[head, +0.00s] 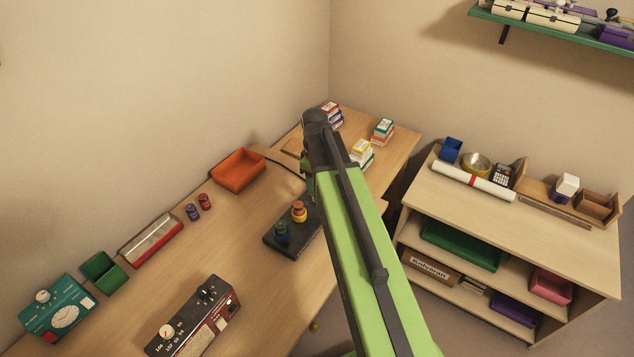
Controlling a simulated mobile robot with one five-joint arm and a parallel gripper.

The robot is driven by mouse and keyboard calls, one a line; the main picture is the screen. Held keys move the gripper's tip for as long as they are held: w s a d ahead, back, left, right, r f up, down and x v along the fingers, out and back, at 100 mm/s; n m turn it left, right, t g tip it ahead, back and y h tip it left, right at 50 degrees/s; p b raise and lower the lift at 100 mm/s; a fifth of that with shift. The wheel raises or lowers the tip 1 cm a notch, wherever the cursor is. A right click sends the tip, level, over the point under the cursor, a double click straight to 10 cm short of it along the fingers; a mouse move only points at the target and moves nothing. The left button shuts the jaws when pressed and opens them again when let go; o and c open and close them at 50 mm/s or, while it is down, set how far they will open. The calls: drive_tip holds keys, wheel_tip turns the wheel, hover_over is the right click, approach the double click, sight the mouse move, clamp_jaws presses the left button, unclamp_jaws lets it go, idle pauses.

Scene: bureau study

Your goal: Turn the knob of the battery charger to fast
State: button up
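No label in the head view names the battery charger. A teal box (62,318) with a pale knob on top and a round white dial face stands at the desk's left end; I cannot tell whether it is the charger. A dark flat base (280,247) with a blue-green and an orange-yellow post sits mid-desk, partly behind my arm. A thin dark cable runs behind my arm over the desk. My gripper (309,184) hangs below the arm's far end, above the desk. Mostly hidden by the arm, its fingers are not clear.
A black radio-like box (190,322) with a white knob stands at the front of the desk (235,240). An orange tray (238,169), green tray (103,270) and red-rimmed tray (152,238) line the wall. Small boxes (362,152) stand at the back. A shelf unit (515,225) is right.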

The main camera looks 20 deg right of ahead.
wheel_tip(320, 180, up, 12)
drive_tip(key=p, duration=1)
drive_tip(key=shift+s+a+f, duration=0.15)
drive_tip(key=shift+a, duration=0.05)
drive_tip(key=shift+f, duration=0.1)
